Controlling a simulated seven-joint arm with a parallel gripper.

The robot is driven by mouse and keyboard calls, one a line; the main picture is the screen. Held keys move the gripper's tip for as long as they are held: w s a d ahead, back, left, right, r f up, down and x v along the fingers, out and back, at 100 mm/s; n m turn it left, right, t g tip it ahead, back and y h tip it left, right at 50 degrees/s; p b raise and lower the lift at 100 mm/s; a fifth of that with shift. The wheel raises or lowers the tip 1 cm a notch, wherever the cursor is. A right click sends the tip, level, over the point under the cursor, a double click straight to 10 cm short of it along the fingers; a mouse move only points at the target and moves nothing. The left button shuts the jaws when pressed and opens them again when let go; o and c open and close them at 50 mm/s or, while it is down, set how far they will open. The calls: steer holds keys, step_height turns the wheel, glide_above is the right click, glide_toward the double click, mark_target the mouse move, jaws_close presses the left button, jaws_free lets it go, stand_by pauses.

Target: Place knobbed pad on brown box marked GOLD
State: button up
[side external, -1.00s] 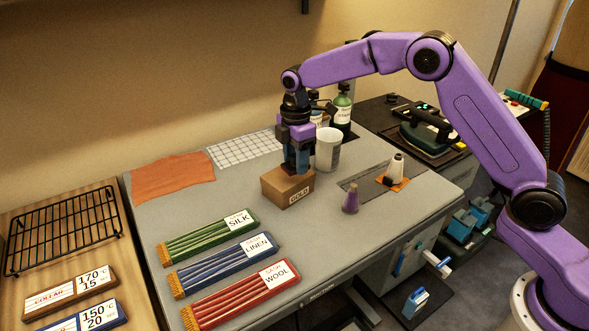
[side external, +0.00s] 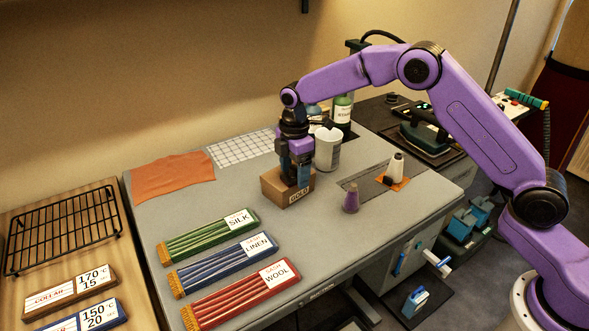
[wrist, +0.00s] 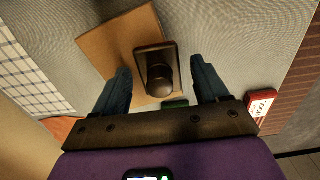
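The brown box marked GOLD (side external: 273,189) stands on the grey table, and its top shows in the wrist view (wrist: 108,48). The knobbed pad (wrist: 144,60) is a dark rectangular plate with a round knob (wrist: 160,82). In the wrist view it appears over the box top, close to the box's right edge. I cannot tell for sure whether it touches the box. My gripper (wrist: 161,82) is open, with a blue finger on each side of the knob and gaps between. In the side view my gripper (side external: 296,182) is low at the box and hides the pad.
A white cup (side external: 328,150) and a bottle (side external: 342,108) stand just behind my gripper. Silk, linen and wool sash holders (side external: 225,258) lie in front left.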

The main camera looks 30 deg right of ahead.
mark_target(295, 169)
steer(key=shift+r, duration=0.15)
step_height(295, 169, up, 12)
stand_by(0.5)
steer(key=s+r+m, duration=0.2)
steer(key=s+m, duration=0.1)
steer(key=s, duration=1.9)
steer(key=s+d+f+m, duration=0.1)
steer(key=s+d+f, duration=0.1)
steer(key=s+d, duration=0.3)
steer(key=s+d+f+m, duration=0.1)
steer(key=s+d, duration=0.4)
steer(key=s, duration=0.9)
steer(key=shift+d+f, duration=0.25)
steer(key=shift+f, duration=0.45)
